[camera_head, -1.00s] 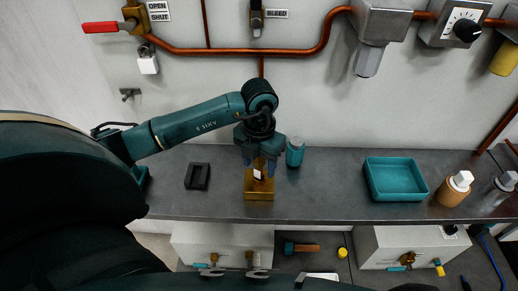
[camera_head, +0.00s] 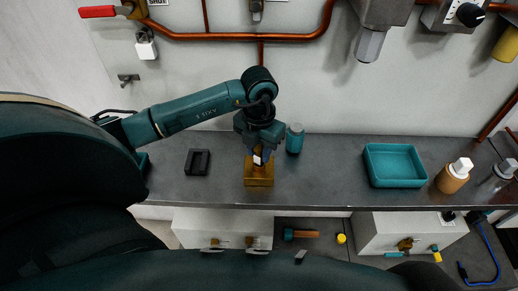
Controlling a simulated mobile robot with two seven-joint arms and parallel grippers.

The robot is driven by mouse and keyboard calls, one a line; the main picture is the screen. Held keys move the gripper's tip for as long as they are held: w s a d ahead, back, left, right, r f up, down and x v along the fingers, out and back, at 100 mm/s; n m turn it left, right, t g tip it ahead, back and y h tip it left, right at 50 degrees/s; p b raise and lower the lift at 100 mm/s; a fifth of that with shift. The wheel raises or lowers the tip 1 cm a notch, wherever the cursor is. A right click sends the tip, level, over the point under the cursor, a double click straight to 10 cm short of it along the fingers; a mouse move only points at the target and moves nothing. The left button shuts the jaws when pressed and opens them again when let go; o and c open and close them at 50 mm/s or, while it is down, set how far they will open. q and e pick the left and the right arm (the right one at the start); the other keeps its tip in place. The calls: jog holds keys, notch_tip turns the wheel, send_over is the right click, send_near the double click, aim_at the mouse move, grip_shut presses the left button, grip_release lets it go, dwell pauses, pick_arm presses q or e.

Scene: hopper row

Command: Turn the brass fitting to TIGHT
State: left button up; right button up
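The brass fitting (camera_head: 258,178) stands on the grey counter, with a square base and a raised part on top. A small white mark shows near its top. My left gripper (camera_head: 258,155) points down over the raised part, with its fingers around or right beside it. The fingertips are small and partly hidden, so I cannot tell whether they grip the fitting. No TIGHT label can be read here. My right gripper is not in view.
A teal cylinder (camera_head: 295,138) stands close to the right of my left gripper. A teal tray (camera_head: 394,181) and an orange bottle (camera_head: 453,176) are to the right. Copper pipes (camera_head: 240,37) run along the wall behind.

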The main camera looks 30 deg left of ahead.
pick_arm(q)
grip_shut()
jog(key=shift+f+m+b, duration=0.1)
jog(key=shift+m+b, duration=0.55)
jog(key=shift+m, duration=0.75)
